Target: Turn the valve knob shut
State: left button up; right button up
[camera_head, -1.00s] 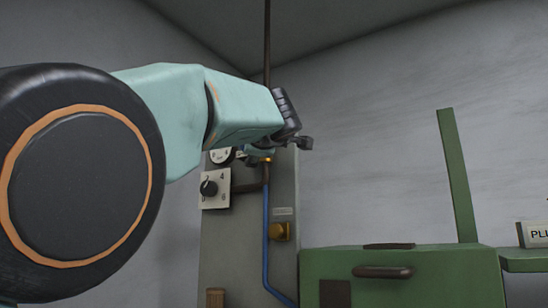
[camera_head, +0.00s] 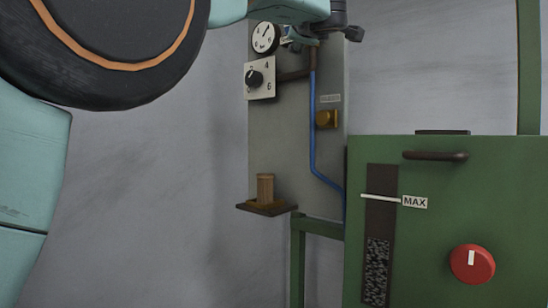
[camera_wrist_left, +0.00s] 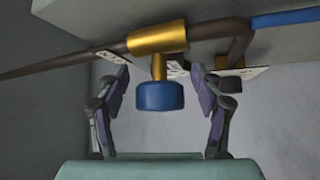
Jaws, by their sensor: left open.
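The valve in the left wrist view has a brass body (camera_wrist_left: 157,38) on a brown pipe, with a short stem and a blue knob (camera_wrist_left: 158,96) at its end. My left gripper (camera_wrist_left: 160,70) is open, with one finger on each side of the knob and a visible gap on both sides. In the head view my left arm comes in at the top left and reaches the panel. There its wrist hides most of the valve, and I cannot make out the blue knob. My right gripper is in neither view.
The grey panel (camera_head: 275,150) carries a round gauge (camera_head: 265,37), a black dial (camera_head: 254,79), a blue pipe (camera_head: 313,130) and a brass fitting (camera_head: 327,119). A small shelf (camera_head: 262,209) juts below. A green cabinet (camera_head: 450,200) with a red knob (camera_head: 472,264) stands right.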

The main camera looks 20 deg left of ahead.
pick_arm(q)
jog(key=shift+m+t, duration=0.4)
jog(key=shift+m, duration=0.2)
jog(key=shift+m+t+h, duration=0.3)
jog(key=shift+m+t, duration=0.2)
jog(key=shift+m, duration=0.2)
